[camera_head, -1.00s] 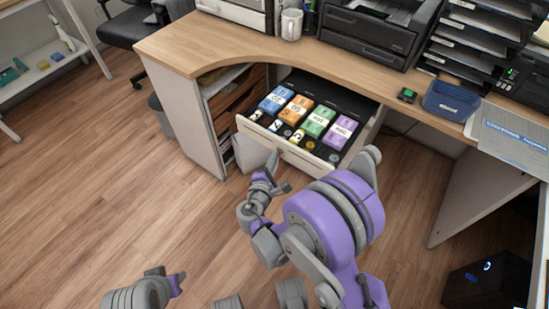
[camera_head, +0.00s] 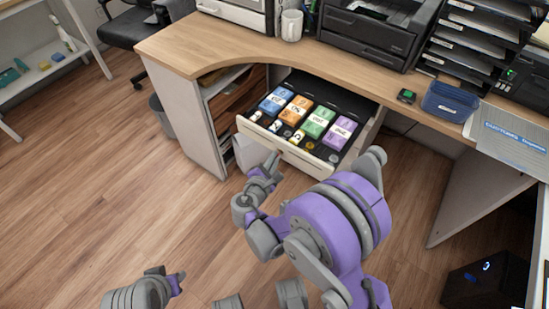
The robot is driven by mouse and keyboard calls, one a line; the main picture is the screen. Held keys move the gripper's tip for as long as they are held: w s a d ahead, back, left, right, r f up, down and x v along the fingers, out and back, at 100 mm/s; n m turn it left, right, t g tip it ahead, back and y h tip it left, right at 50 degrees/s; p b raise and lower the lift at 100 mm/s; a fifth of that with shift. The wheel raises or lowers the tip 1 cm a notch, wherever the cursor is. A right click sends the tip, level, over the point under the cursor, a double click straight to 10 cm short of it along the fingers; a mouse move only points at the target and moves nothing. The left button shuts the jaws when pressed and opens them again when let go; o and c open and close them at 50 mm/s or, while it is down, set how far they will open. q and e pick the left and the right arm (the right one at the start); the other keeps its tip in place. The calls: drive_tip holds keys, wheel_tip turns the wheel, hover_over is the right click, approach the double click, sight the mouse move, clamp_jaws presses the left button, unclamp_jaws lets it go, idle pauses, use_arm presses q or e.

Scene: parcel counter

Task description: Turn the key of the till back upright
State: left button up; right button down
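The till drawer (camera_head: 243,123) under the counter is pulled open. It holds bundles of blue, orange, green and purple notes, with coins in front of them. I cannot make out the key; it may be hidden or too small to see. My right gripper (camera_head: 274,167) is low in front of the drawer's front panel, left of its middle. Its fingers point up towards the panel; I cannot tell whether they touch anything. They overlap in this view, so their opening is unclear. My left gripper (camera_head: 178,281) is low at the lower left, far from the drawer, its opening unclear.
A dark box (camera_head: 488,284) stands on the floor at lower right. The floor at left is clear.

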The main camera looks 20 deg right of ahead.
drive_tip(key=shift+w+a+r+n+g+h, duration=0.1)
drive_tip(key=shift+n+g+h, duration=0.35)
drive_tip(key=shift+n+g, duration=0.6)
drive_tip(key=shift+w+n+g+h, duration=0.1)
drive_tip(key=shift+n+g+h, duration=0.4)
drive_tip(key=shift+n, duration=1.05)
drive_tip(key=c, duration=1)
unclamp_jaws()
drive_tip(key=shift+c, duration=0.2)
drive_tip(key=p+v, duration=0.1)
drive_tip(key=v, duration=1)
drive_tip(key=shift+p, duration=0.35)
